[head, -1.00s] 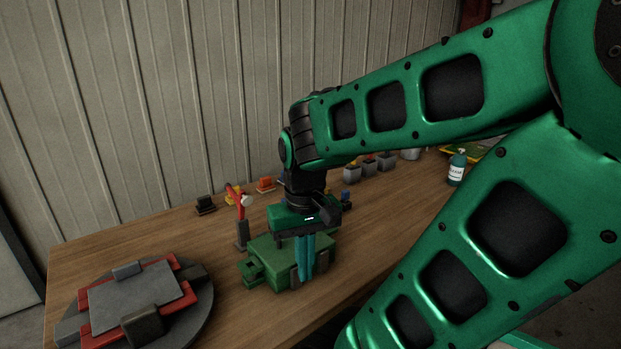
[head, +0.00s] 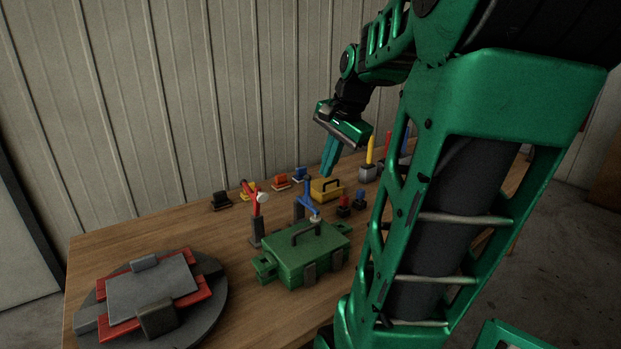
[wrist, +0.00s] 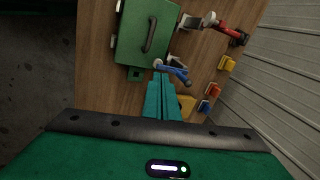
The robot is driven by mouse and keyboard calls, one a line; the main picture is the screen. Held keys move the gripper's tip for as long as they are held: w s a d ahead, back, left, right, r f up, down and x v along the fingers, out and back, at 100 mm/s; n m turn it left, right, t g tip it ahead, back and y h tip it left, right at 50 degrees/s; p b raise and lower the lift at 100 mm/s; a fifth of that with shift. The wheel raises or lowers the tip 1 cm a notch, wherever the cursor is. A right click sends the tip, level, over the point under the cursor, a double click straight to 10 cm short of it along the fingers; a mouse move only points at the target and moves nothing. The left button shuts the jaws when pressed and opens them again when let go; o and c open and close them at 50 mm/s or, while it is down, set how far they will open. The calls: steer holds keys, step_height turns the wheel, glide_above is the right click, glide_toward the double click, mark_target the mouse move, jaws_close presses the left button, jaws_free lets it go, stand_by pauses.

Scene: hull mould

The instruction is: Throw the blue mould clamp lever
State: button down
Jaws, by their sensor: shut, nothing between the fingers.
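The blue mould clamp lever (head: 308,200) stands on a dark post behind the green case, its arm sloping down to a pale knob at the case's back edge. My gripper (head: 327,174) is shut and empty, up and to the right of the lever in the head view. In the wrist view the blue lever (wrist: 172,70) lies just beyond the teal fingertips (wrist: 161,76), which overlap part of it in the picture. I cannot tell whether they touch there, though the head view shows them apart. The green case (head: 306,252) has a dark handle on its lid.
A red lever (head: 255,205) with a pale knob stands left of the blue one. A round turntable (head: 215,303) with a grey and red mould is at front left. Bare wood lies between.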

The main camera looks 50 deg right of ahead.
steer(key=w+d+f+m, duration=0.1)
steer(key=w+d+f, duration=0.3)
steer(key=w+f, duration=0.3)
steer(key=shift+w+d+f+m, duration=0.2)
steer(key=shift+w+d+m, duration=0.2)
steer(key=shift+w, duration=0.25)
steer(key=shift+s, duration=0.1)
steer(key=shift+a, duration=0.1)
